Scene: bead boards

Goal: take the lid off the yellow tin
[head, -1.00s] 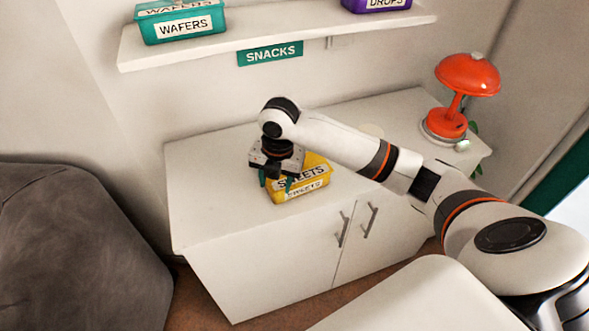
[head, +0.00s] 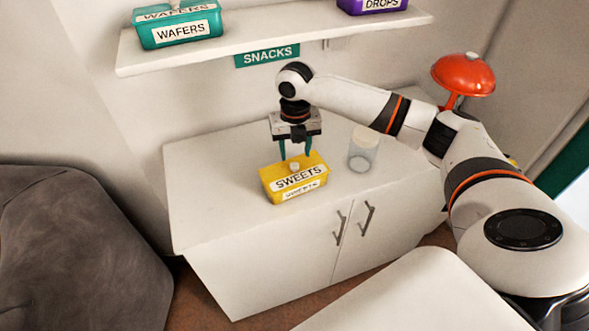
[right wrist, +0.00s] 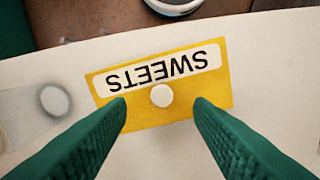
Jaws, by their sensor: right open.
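The yellow tin (head: 283,193), labelled SWEETS, stands on the white cabinet with its yellow lid on top. The lid (head: 314,165) has a small white knob (head: 294,167), which also shows in the right wrist view (right wrist: 161,95). My right gripper (head: 296,153) is open and empty, pointing down just above and behind the knob. In the right wrist view its green fingers (right wrist: 160,106) stand apart on either side of the knob, not touching it. My left gripper is not in view.
A clear jar with a pale lid (head: 362,155) stands right of the tin. An orange lamp (head: 464,74) is farther right. A shelf (head: 270,42) above holds a teal WAFERS tin (head: 180,30) and a purple DROPS tin (head: 375,5). The cabinet top (head: 215,175) left of the yellow tin is clear.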

